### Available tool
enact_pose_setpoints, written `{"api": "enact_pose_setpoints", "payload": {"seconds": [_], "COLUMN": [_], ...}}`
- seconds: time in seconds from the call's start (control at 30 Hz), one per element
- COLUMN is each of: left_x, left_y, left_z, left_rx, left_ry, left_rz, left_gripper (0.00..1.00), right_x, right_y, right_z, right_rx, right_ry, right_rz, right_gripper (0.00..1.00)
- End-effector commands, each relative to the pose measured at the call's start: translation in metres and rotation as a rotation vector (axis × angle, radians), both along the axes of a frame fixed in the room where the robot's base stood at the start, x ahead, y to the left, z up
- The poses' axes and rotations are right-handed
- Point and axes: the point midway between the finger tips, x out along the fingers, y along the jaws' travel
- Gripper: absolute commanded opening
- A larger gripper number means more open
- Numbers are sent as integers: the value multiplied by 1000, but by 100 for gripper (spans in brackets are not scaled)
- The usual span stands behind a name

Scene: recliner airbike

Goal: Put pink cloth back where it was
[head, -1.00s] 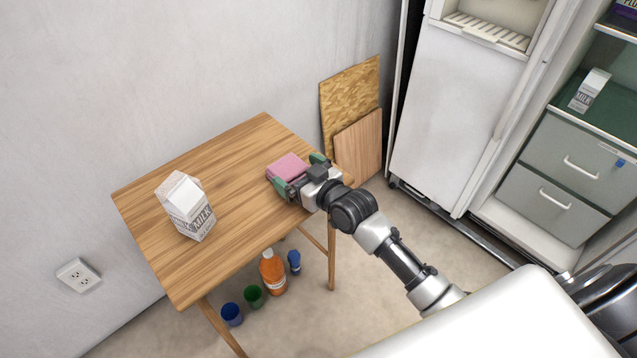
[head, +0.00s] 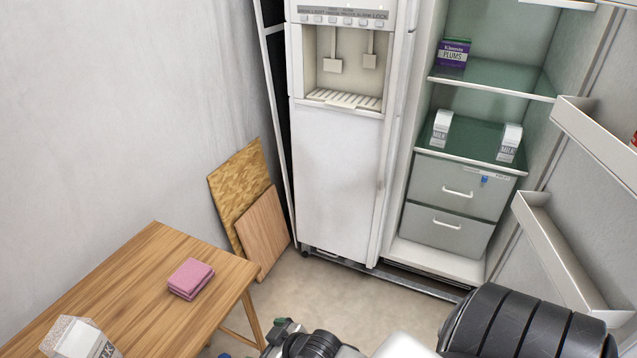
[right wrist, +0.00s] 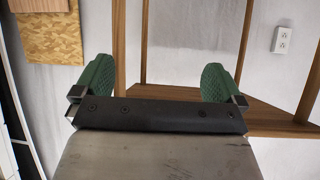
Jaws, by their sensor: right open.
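The pink cloth (head: 191,279), a folded block, lies flat on the wooden table (head: 140,285) near its right corner, with nothing touching it. My right gripper (head: 283,325) shows partly at the bottom edge of the head view, below and to the right of the table, clear of the cloth. In the right wrist view the right gripper (right wrist: 157,84) has its two green-padded fingers wide apart with nothing between them. The cloth does not show in that view. My left gripper is not in view.
A milk carton (head: 80,338) stands on the table, cut by the lower edge. Two boards (head: 263,232) lean on the wall. The open fridge (head: 475,150) holds two cartons and a purple plums box (head: 454,52). Its open door is at right. Floor between table and fridge is clear.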

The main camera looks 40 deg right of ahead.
Motion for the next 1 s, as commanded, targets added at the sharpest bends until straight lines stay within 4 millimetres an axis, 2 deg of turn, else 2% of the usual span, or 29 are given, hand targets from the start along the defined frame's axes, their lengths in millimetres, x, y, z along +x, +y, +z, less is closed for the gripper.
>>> {"api": "enact_pose_setpoints", "payload": {"seconds": [0.03,0.1,0.2,0.3,0.43,0.77,0.87,1.0], "left_x": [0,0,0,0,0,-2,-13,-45], "left_y": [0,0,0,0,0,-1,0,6], "left_z": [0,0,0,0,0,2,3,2], "left_rx": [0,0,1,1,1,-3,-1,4], "left_ry": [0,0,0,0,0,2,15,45], "left_rz": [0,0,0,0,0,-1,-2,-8], "left_gripper": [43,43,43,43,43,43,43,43], "right_x": [-28,-66,-119,-158,-180,-183,-193,-225], "right_y": [2,2,5,8,10,10,8,3], "right_z": [-42,-87,-134,-160,-172,-171,-170,-171], "right_rx": [-28,-72,-127,-164,-186,-189,-191,-198], "right_ry": [139,307,509,643,718,724,737,764], "right_rz": [-21,-41,-58,-65,-68,-67,-64,-58], "right_gripper": [100,100,100,100,100,100,100,100]}}
